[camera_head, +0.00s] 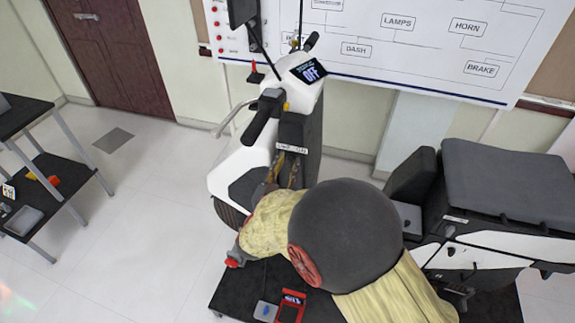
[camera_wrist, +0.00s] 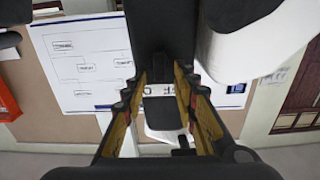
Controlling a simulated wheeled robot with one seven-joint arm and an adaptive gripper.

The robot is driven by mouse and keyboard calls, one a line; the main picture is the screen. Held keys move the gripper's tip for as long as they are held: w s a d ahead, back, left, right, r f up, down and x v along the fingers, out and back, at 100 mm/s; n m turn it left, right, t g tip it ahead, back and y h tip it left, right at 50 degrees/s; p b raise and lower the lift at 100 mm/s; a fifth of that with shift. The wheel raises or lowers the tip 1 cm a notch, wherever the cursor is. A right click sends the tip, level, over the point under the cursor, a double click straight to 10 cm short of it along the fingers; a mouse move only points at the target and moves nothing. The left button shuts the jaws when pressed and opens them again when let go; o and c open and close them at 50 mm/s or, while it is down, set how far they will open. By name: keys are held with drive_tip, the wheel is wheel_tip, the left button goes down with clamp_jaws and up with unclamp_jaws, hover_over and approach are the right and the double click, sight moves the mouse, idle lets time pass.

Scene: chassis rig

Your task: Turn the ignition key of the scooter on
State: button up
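The white and black scooter (camera_head: 232,165) stands upright, and its display (camera_head: 309,72) reads OFF. A small white label plate (camera_head: 291,149) sits on the dark block below the handlebar; its lettering seems to end in ON. My gripper (camera_head: 288,172) is just below this plate, partly hidden by my arm. In the wrist view my gripper (camera_wrist: 160,92) has its two gold-sided fingers apart, with the dark column and the label plate (camera_wrist: 161,86) seen between them. I cannot make out the ignition key clearly, nor tell whether the fingers touch anything.
The left handlebar grip (camera_head: 262,117) is close above my gripper. The scooter's dark seat (camera_head: 515,180) is at right. A wiring board (camera_head: 420,40) is on the wall behind. A black shelf table (camera_head: 58,190) stands at left, with free floor (camera_head: 135,190) between.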

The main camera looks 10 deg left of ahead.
drive_tip(key=c, duration=0.3)
drive_tip(key=c, duration=0.4)
clamp_jaws()
